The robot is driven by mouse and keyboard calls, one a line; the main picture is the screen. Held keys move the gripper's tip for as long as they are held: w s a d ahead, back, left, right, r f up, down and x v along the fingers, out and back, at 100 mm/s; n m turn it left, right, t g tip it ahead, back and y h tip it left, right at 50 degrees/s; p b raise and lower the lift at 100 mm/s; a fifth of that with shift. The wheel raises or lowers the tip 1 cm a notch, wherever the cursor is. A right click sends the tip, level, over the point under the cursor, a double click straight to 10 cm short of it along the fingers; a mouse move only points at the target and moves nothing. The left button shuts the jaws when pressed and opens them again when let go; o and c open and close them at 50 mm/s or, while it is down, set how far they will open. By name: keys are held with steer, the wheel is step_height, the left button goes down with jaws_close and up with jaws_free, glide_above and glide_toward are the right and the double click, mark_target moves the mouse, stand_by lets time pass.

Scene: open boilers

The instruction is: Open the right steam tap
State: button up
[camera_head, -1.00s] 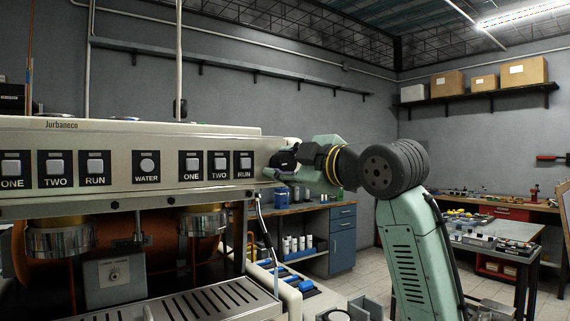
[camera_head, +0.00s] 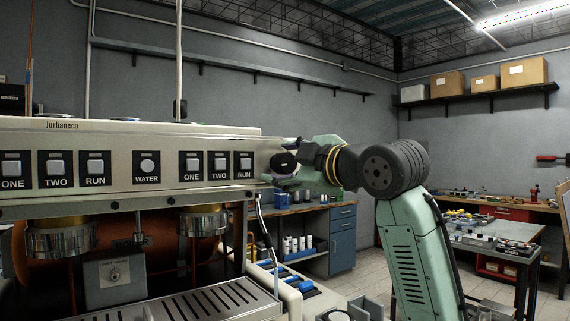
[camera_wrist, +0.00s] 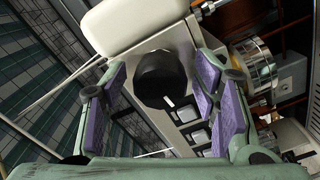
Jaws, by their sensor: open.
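The right steam tap shows as a black round knob (camera_wrist: 160,80) with a small pale mark, at the end of the coffee machine. It also shows in the head view (camera_head: 284,163) at the machine's right end. My gripper (camera_wrist: 160,70) is open, its purple-padded fingers on either side of the knob with gaps visible. In the head view my gripper (camera_head: 289,172) reaches in from the right at the knob. Whether either pad touches the knob cannot be told.
The coffee machine's button panel (camera_head: 125,166) lies left of the knob. Its drip tray (camera_head: 215,300) is below. A blue cabinet (camera_head: 343,240) and a workbench (camera_head: 495,240) stand behind and to the right.

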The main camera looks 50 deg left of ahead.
steer(key=s+d, duration=0.1)
steer(key=d, duration=1.1)
